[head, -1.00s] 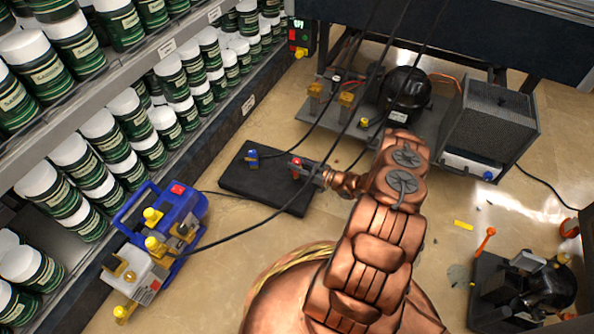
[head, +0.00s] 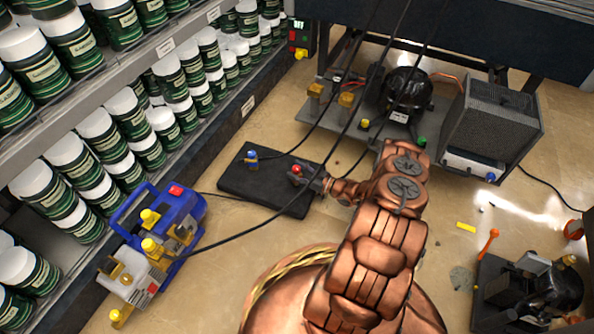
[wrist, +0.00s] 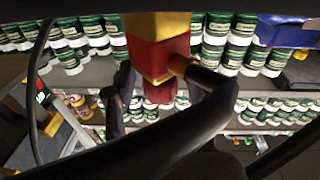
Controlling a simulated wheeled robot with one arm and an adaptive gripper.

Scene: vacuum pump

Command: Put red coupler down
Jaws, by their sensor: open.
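The red coupler (head: 296,169) stands at the right part of the black mat (head: 243,188) on the floor. In the wrist view the coupler (wrist: 160,48) is large, red with a yellow band, and lies between and beyond my fingers. My gripper (head: 309,178) is low over the mat's right edge, beside the coupler. In the wrist view my gripper (wrist: 168,98) has its two dark fingers spread apart. The right fingertip overlaps a yellow side stub of the coupler; I cannot tell whether they touch. The coupler's base is hard to see.
A blue coupler (head: 251,155) stands on the same mat, to the left. A blue and yellow pump unit (head: 165,225) is at lower left by the jar shelves (head: 190,115). Black hoses hang across the view. A compressor (head: 407,95) and grey box (head: 492,125) stand behind.

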